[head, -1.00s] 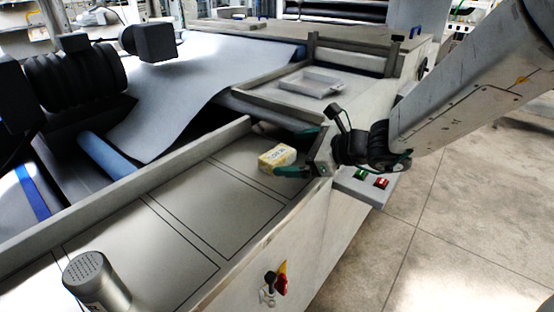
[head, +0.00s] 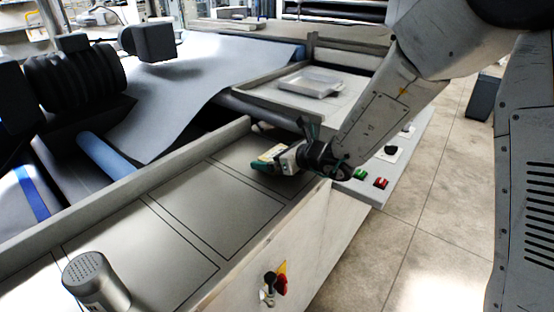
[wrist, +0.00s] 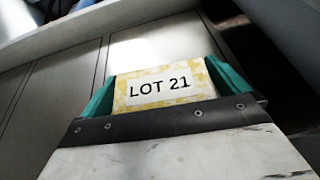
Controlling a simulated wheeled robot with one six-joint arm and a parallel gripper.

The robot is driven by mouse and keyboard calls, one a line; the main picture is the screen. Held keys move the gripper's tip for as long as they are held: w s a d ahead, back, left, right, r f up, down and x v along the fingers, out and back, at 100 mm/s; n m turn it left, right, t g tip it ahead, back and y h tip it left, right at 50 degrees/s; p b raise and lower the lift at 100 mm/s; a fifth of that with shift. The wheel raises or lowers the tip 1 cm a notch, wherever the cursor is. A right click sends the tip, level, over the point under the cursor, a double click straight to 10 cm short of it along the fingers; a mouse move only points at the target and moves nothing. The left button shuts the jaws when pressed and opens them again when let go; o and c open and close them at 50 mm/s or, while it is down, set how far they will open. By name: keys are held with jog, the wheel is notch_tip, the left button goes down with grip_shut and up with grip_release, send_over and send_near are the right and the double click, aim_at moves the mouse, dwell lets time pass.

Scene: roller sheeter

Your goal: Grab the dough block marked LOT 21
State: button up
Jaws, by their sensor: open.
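The dough block marked LOT 21 (wrist: 163,88) is pale yellow with a white label, and its label reads clearly in the wrist view. In the head view the block (head: 270,153) lies on the grey table surface near its far right end, partly hidden by my gripper. My gripper (head: 262,160) is open, with its green fingers low at the block. In the wrist view my gripper (wrist: 164,88) has one finger on each side of the block; whether they touch it I cannot tell.
A raised rail (head: 130,187) runs along the table's left side. A grey tray (head: 311,83) sits on the section beyond. A metal shaker (head: 97,281) stands at the near left. Red and green buttons (head: 371,179) are on the right side. The outlined table panels (head: 217,208) are clear.

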jog(key=shift+c, duration=0.3)
jog(key=c, duration=0.8)
jog(key=shift+r, duration=0.15)
